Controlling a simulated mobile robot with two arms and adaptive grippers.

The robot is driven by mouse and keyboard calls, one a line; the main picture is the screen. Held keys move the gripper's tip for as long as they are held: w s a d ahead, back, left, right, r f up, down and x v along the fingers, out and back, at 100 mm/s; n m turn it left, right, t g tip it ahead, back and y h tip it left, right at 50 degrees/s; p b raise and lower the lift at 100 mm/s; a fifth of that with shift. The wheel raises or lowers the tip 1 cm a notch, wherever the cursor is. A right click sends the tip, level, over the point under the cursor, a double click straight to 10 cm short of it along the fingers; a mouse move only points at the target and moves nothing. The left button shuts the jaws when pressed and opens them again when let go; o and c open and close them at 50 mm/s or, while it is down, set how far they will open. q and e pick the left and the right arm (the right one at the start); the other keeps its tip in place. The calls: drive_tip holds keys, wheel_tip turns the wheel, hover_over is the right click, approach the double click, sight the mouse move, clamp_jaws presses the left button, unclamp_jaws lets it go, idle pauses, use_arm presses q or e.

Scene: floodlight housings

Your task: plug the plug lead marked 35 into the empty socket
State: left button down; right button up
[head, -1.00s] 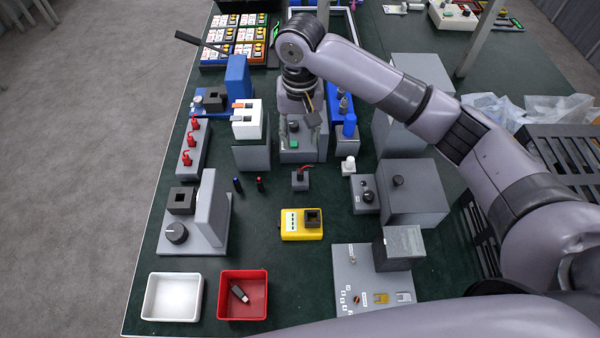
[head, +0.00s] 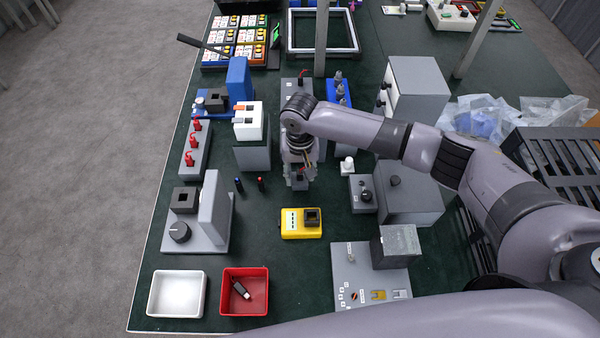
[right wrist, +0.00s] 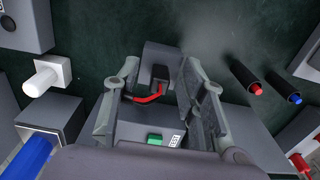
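A grey block (right wrist: 160,58) holds a dark plug (right wrist: 161,74) with a red lead (right wrist: 147,98) in the right wrist view. No 35 is legible. My right gripper (right wrist: 158,70) is open, with one finger on each side of the plug, and I see no clear contact. In the head view my right gripper (head: 299,183) hides most of this block. A grey strip (head: 193,150) at the left carries several red-lead plugs. Which socket is the empty one I cannot tell. My left gripper is not in view.
A yellow device (head: 290,233) is in front, a white knob (head: 347,165) to the right. A red tray (head: 257,303) and white tray (head: 160,306) lie at the front left.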

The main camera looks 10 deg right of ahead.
drive_tip(key=shift+f, duration=0.2)
drive_tip(key=shift+c, duration=0.5)
clamp_jaws()
drive_tip(key=shift+r, duration=0.1)
